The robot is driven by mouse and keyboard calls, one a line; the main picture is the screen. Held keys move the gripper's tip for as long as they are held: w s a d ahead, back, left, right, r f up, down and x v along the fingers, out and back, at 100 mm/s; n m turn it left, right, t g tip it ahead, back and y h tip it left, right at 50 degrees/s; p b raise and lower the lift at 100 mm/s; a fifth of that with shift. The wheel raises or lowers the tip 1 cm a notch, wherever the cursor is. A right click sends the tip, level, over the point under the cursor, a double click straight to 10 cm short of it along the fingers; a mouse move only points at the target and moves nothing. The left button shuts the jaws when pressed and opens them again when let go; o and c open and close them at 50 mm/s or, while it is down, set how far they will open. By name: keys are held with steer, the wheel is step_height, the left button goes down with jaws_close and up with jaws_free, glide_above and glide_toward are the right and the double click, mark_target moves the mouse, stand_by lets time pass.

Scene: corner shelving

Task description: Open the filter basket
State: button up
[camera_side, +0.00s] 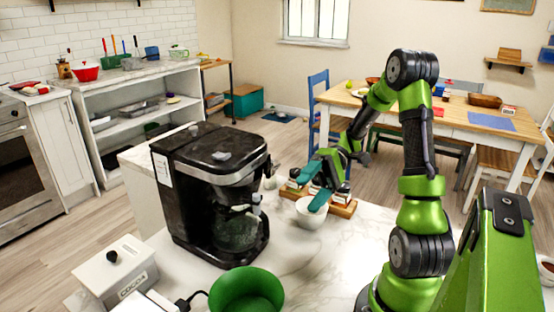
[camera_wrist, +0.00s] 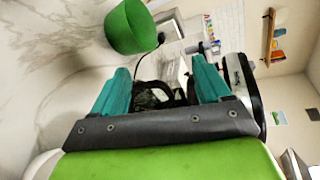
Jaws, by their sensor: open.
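The black coffee maker (camera_side: 205,170) stands on the marble counter in the side view, with its glass carafe (camera_side: 237,232) in its lower front. The filter basket seems to be in the upper body above the carafe, but I cannot make out its outline or whether it is shut. My gripper (camera_side: 316,183) has teal fingers and is to the right of the coffee maker, apart from it. In the wrist view my gripper (camera_wrist: 161,66) is open and empty, its fingers spread apart. Dark parts of what looks like the coffee maker (camera_wrist: 155,95) show between and behind the fingers.
A green bowl (camera_side: 246,293) stands at the counter's front edge. A white bowl (camera_side: 311,213) and a wooden rack (camera_side: 343,209) with small items are near my gripper. A white cocoa box (camera_side: 115,271) and a power cord (camera_side: 190,300) are at the left front.

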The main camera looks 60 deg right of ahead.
steer(key=w+d+r+n+t+y, duration=0.1)
steer(key=w+d+r+t+y, duration=0.1)
steer(key=d+t, duration=0.1)
glide_toward(257, 203)
steer(key=shift+y, duration=0.3)
steer(key=x, duration=0.3)
steer(key=f+x, duration=0.1)
steer(key=x, duration=0.2)
steer(key=w+x, duration=0.1)
steer(key=x, duration=0.2)
steer(key=shift+a+f, duration=0.1)
steer(key=shift+f, duration=0.15)
steer(key=shift+c, duration=0.2)
jaws_close()
